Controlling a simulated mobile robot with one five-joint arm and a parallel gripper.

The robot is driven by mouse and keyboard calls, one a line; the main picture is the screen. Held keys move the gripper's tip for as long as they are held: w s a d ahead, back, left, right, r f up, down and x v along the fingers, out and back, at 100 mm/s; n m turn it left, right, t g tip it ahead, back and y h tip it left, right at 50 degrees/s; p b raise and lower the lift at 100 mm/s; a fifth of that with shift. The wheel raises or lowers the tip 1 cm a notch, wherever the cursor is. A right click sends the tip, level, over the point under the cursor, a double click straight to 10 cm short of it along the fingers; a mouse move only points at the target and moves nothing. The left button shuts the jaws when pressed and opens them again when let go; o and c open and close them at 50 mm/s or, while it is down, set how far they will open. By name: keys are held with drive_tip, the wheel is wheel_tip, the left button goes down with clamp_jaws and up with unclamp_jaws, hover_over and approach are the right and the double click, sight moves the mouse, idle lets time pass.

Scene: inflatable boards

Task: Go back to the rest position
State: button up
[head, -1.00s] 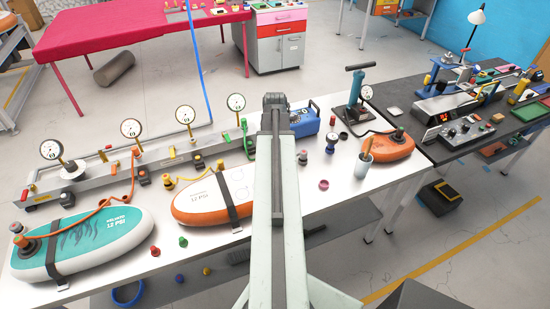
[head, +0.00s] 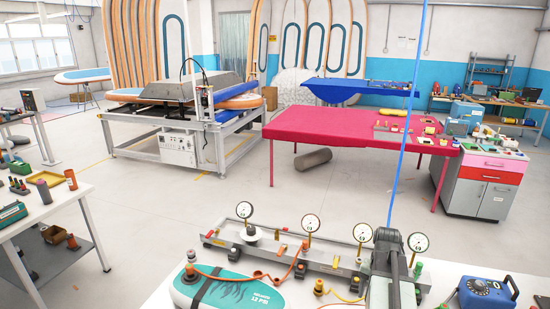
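My arm (head: 380,286) rises from the bottom edge at the lower right of the head view, with a dark joint (head: 386,240) at its far visible end. No gripper fingers show, so I cannot see whether they hold anything. The arm stands in front of the workbench's gauge rail (head: 285,257) and hides part of it.
A teal-and-white board (head: 232,288) lies strapped on the near bench. A blue box (head: 483,294) stands right of my arm. A pink table (head: 345,127), a grey drawer cabinet (head: 481,184) and a metal press frame (head: 180,130) stand beyond. Open floor (head: 235,195) lies between.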

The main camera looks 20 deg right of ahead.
drive_tip(key=w+a, duration=0.2)
drive_tip(key=a, duration=0.3)
drive_tip(key=w+a+f+b, duration=0.1)
drive_tip(key=w+a, duration=0.1)
drive_tip(key=a, duration=0.3)
drive_tip(key=w+a+f, duration=0.1)
drive_tip(key=w+a, duration=0.1)
drive_tip(key=a, duration=0.3)
drive_tip(key=shift+f+b, duration=0.2)
drive_tip(key=shift+b, duration=0.1)
drive_tip(key=a+f+m+b, duration=0.1)
drive_tip(key=a+m, duration=1.8)
drive_tip(key=m, duration=0.1)
drive_tip(key=shift+s+a+f+b, duration=0.15)
drive_tip(key=shift+a+f+b, duration=0.2)
drive_tip(key=shift+b, duration=0.05)
drive_tip(key=m, duration=0.5)
